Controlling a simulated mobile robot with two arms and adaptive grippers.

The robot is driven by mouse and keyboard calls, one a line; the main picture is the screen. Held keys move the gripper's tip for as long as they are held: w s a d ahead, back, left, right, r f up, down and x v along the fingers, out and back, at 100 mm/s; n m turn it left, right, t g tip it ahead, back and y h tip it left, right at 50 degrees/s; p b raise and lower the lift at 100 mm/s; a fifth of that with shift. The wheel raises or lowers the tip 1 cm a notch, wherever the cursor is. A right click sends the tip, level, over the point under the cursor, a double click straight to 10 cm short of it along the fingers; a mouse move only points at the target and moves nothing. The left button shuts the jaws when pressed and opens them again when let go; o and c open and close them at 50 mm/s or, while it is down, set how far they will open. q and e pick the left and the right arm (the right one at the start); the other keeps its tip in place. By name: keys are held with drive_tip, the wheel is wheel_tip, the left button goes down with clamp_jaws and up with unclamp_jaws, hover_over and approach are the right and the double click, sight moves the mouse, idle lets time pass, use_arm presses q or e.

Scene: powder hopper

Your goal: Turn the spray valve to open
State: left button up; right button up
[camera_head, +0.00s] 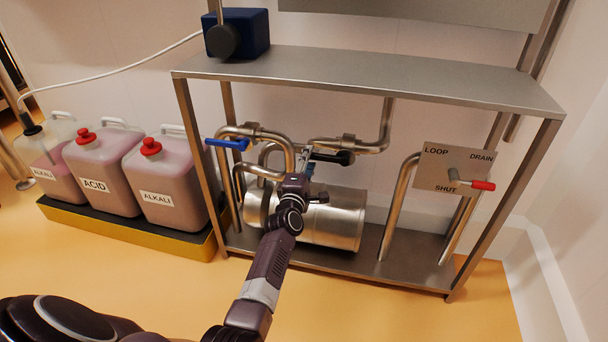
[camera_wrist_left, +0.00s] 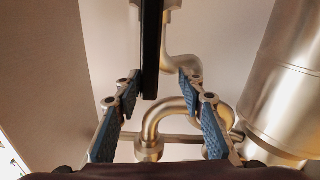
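A valve with a black lever handle (camera_head: 345,157) sits on the upper pipework in the middle of the frame; no label names it as the spray valve. A second valve with a blue handle (camera_head: 228,144) is to its left. My left gripper (camera_head: 308,162) is up at the black-handled valve. In the left wrist view, its blue-padded fingers (camera_wrist_left: 158,88) are spread wide. The dark handle (camera_wrist_left: 151,50) appears between the fingertips, with gaps on both sides; whether it is within their reach in depth is unclear. My right gripper is out of view.
A steel tank (camera_head: 335,218) lies below the pipes. A red-handled valve (camera_head: 482,185) is on a LOOP/DRAIN/SHUT plate (camera_head: 432,170) at right. Frame posts flank the pipework. Jugs (camera_head: 165,180) stand in a yellow tray (camera_head: 180,243) at left.

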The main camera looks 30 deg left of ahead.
use_arm(q)
drive_tip(key=v, duration=1.1)
drive_tip(key=shift+s+d, duration=0.1)
idle(0.4)
